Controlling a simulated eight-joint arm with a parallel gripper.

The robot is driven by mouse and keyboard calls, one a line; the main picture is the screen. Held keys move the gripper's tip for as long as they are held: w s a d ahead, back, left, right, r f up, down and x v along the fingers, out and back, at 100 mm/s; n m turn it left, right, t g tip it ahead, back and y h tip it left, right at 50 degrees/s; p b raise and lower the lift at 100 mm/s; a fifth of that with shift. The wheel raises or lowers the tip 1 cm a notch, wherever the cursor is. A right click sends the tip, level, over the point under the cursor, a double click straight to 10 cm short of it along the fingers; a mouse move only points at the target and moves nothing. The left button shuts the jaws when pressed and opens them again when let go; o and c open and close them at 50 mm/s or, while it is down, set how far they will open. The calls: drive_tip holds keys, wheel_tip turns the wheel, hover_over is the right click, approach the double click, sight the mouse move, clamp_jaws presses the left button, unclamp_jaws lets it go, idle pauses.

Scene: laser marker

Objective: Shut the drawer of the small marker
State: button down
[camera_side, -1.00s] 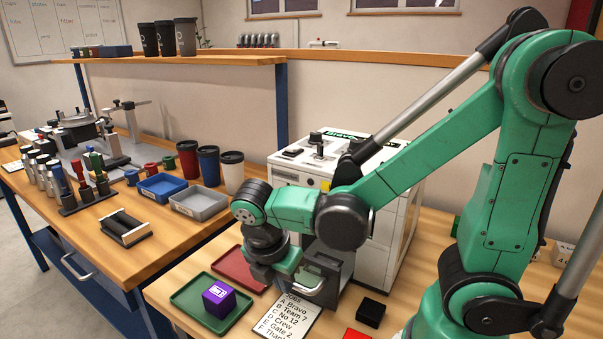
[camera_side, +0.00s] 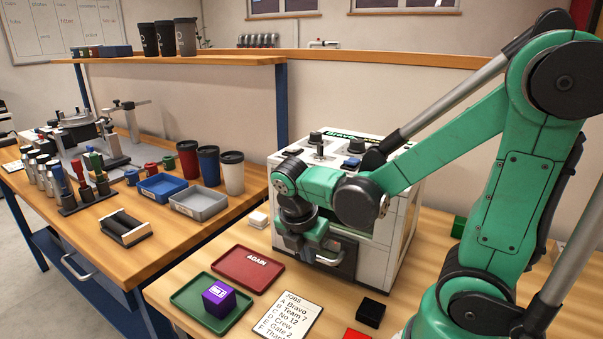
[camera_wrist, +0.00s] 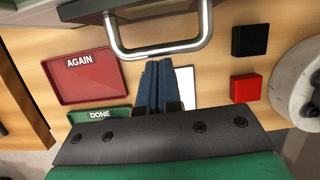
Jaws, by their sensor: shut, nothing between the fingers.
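The small marker is a white boxy machine (camera_side: 397,215) in the side view, with a dark drawer (camera_side: 347,262) low in its front. The drawer front looks close to the machine's face; I cannot tell if it is fully flush. Its metal bar handle (camera_side: 331,259) faces outward and also shows at the top of the wrist view (camera_wrist: 165,50). My gripper is at the drawer front, largely hidden by my wrist in the side view. In the wrist view my gripper's fingers (camera_wrist: 164,66) are together and empty, with their tips near the handle bar; contact is unclear.
A red AGAIN tray (camera_side: 247,268) and a green tray (camera_side: 190,296) with a purple cube (camera_side: 219,298) lie before the marker. A jobs sheet (camera_side: 287,317), black block (camera_side: 371,312) and red block (camera_wrist: 246,88) lie nearby.

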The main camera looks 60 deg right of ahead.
drive_tip(key=a+r, duration=0.7)
drive_tip(key=r, duration=0.3)
drive_tip(key=f+m+t+y, duration=0.1)
drive_tip(key=m+t, duration=0.1)
drive_tip(key=m, duration=0.4)
drive_tip(key=w+f+m+t+y, duration=0.1)
drive_tip(key=m+t, duration=0.1)
drive_tip(key=m, duration=0.4)
drive_tip(key=w+f+m+t+y, duration=0.1)
drive_tip(key=m+t, duration=0.2)
drive_tip(key=m, duration=0.3)
drive_tip(key=shift+w+d+f, duration=0.2)
drive_tip(key=shift+d+f, duration=0.05)
drive_tip(key=shift+f, duration=0.05)
